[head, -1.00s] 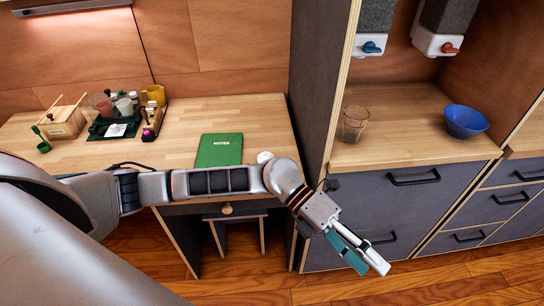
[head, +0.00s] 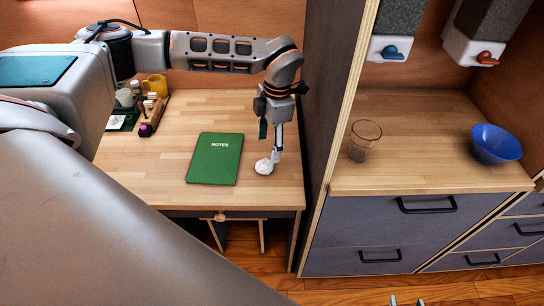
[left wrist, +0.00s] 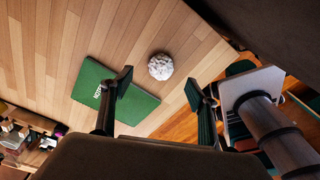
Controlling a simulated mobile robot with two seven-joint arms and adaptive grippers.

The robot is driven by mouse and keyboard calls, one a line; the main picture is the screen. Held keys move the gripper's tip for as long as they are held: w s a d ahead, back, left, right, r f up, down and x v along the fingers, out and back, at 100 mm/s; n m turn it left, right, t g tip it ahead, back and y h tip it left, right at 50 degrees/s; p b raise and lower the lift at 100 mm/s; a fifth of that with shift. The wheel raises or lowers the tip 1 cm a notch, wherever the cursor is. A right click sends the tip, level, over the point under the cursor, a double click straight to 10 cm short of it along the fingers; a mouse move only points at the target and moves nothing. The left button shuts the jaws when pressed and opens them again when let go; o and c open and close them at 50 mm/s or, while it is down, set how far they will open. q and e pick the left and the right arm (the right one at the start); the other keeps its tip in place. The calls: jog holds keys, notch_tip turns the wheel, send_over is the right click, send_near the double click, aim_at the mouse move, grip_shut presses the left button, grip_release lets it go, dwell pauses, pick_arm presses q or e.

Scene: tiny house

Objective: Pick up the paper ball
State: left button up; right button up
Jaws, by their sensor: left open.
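The paper ball (head: 264,167) is a small white crumpled ball on the wooden desk, just right of the green notebook. My left gripper (head: 271,146) points down above it, with its fingertips close to the ball. In the left wrist view the ball (left wrist: 161,66) lies in the gap between the two open fingers (left wrist: 158,88), beyond their tips. Nothing is held; whether a finger touches the ball I cannot tell. Only the tips of my right gripper (head: 406,300) show at the bottom edge of the head view, spread apart.
The green notebook (head: 215,158) lies left of the ball. A tall dark panel (head: 338,110) borders the desk (head: 150,168) on the right. Beyond it, a counter holds a clear glass (head: 364,141) and a blue bowl (head: 495,144). A yellow mug (head: 155,85) stands at the back left.

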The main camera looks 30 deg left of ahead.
aim_at(265, 162)
pick_arm(q)
jog(key=f, duration=0.1)
jog(key=s+f, duration=0.1)
jog(key=f, duration=0.1)
jog(key=shift+a+f, duration=0.15)
jog(key=shift+a, duration=0.05)
jog(key=f, duration=0.3)
jog(key=shift+s+a+f, duration=0.2)
jog(key=shift+s, duration=0.05)
jog(key=shift+f, duration=0.35)
pick_arm(e)
jog(key=shift+s+f, duration=0.3)
jog(key=shift+s, duration=0.45)
pick_arm(q)
jog(key=c, duration=0.8)
